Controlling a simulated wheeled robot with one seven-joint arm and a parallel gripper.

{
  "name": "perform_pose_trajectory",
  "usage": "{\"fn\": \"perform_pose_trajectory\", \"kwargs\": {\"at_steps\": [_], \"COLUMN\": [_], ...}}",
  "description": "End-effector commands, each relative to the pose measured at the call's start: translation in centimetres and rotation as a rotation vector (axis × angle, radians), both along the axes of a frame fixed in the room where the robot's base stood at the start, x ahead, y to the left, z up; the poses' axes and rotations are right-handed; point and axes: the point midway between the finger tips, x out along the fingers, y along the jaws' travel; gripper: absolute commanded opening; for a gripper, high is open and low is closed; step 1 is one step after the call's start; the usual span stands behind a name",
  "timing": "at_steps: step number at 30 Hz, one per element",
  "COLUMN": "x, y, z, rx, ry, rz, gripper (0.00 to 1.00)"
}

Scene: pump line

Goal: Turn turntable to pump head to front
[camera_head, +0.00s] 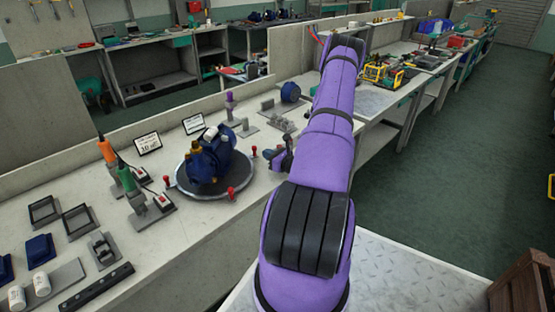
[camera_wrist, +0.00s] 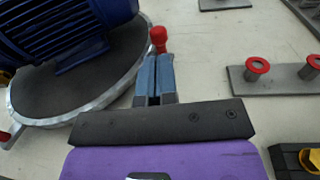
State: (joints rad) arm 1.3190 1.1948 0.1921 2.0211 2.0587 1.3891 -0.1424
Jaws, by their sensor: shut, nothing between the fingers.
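The round turntable (camera_head: 240,184) with a metal rim stands on the bench in the head view, and its rim (camera_wrist: 75,118) fills the left of the wrist view. A blue pump (camera_head: 222,150) with brass-coloured parts sits on it; the blue ribbed body (camera_wrist: 60,30) shows in the wrist view. Red knobs stand around the rim, one (camera_head: 231,192) at the front. My gripper (camera_head: 269,154) is at the right of the turntable. In the wrist view my gripper (camera_wrist: 155,60) is shut and empty, its fingertips close to a red knob (camera_wrist: 158,36); I cannot tell whether they touch.
Green and orange tools (camera_head: 128,180) on stands are left of the turntable. Small label signs (camera_head: 193,124) stand behind it. A grey plate with red-rimmed posts (camera_wrist: 270,80) lies right of my gripper. Bare bench surrounds the turntable's front.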

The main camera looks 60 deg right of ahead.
Motion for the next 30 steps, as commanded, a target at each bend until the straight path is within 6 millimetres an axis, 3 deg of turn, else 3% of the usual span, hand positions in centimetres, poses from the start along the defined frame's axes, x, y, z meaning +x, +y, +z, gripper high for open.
{"fn": "perform_pose_trajectory", "kwargs": {"at_steps": [3,9,30], "x": [1.9,3.8,4.7], "y": [-0.2,-0.5,-0.9], "z": [-0.1,-0.2,-0.2], "rx": [-0.002,-0.001,-0.001], "ry": [0.000,0.001,-0.002], "rz": [0.002,0.002,0.021], "gripper": [0.00,0.00,0.00]}}
